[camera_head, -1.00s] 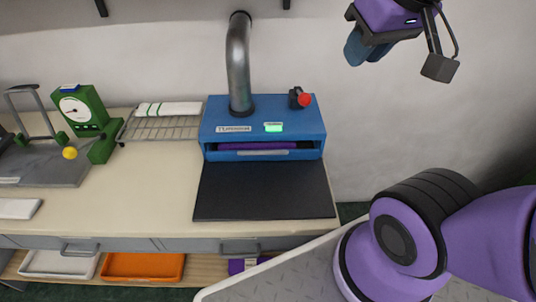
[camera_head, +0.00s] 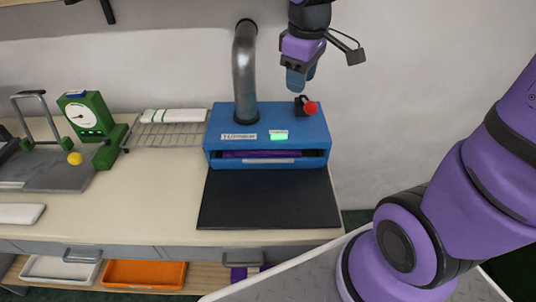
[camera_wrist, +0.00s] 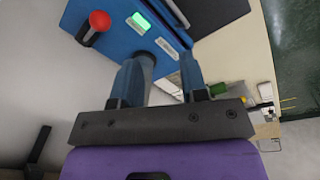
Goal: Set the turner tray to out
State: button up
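A blue machine box (camera_head: 217,143) stands on the bench; I take it to be the turner. Its front slot shows a purple thing (camera_head: 250,154) and a pale strip (camera_head: 268,161). A small black lever with a red knob (camera_head: 310,108) sits on top at the back right, and the knob also shows in the wrist view (camera_wrist: 99,21). My gripper (camera_head: 299,78) hangs just above and behind the lever, not touching it. In the wrist view, its two blue fingers (camera_wrist: 161,75) are apart with nothing held between them.
A grey pipe (camera_head: 245,75) rises from the box's top, left of my gripper. A lit green display (camera_head: 278,136) is on top. A black mat (camera_head: 268,200) lies in front. A wire rack (camera_head: 165,135) and green dial scale (camera_head: 90,118) stand left.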

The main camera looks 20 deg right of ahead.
jog(key=w+a+f+n+g+y, duration=0.1)
jog(key=w+a+f+n+g, duration=0.2)
jog(key=f, duration=0.5)
jog(key=w+a+f+n, duration=0.1)
jog(key=w+f+n, duration=0.2)
jog(key=w+f, duration=0.35)
jog(key=shift+g, duration=0.3)
jog(key=x, duration=1.2)
jog(key=shift+s+d+f, duration=0.15)
jog(key=shift+s+d, duration=0.1)
jog(key=shift+s, duration=0.15)
grip_shut()
